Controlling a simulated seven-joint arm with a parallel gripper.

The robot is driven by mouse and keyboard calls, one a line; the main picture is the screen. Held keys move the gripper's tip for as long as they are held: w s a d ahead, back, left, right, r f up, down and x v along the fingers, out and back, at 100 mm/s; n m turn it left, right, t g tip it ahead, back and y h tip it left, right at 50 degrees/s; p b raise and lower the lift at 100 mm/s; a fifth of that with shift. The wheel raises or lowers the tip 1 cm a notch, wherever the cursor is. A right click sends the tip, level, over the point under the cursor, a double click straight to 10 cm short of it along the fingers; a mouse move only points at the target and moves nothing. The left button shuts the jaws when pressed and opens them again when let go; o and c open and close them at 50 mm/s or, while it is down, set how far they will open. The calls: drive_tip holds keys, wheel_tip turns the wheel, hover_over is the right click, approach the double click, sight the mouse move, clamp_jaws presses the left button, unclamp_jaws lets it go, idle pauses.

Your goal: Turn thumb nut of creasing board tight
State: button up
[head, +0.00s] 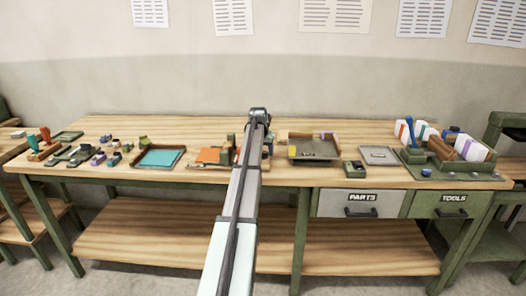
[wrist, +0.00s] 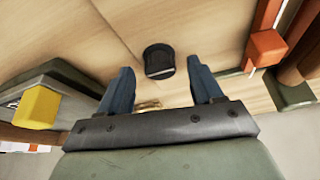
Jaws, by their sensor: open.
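In the wrist view my gripper (wrist: 160,66) is open, with its two blue fingers apart. A small dark round piece (wrist: 158,60) shows between the fingertips, on or above the wood; I cannot tell whether it is the thumb nut, and no finger visibly touches it. A brass-coloured piece (wrist: 148,105) shows just past the palm edge, partly hidden. In the head view my arm covers the middle of the bench, and the gripper is hidden. A board with an orange sheet (head: 208,157) lies left of the arm; I cannot tell whether it is the creasing board.
An orange block (wrist: 267,48) is close to the right finger, and a yellow block (wrist: 38,105) is at left. On the bench, a teal-lined tray (head: 160,158) is to the left. An olive tray (head: 314,148) and a crowded green rack (head: 440,160) are to the right.

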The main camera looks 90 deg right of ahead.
drive_tip(key=shift+d+f, duration=0.1)
drive_tip(key=shift+f, duration=0.1)
drive_tip(key=shift+c, duration=0.4)
drive_tip(key=c, duration=1)
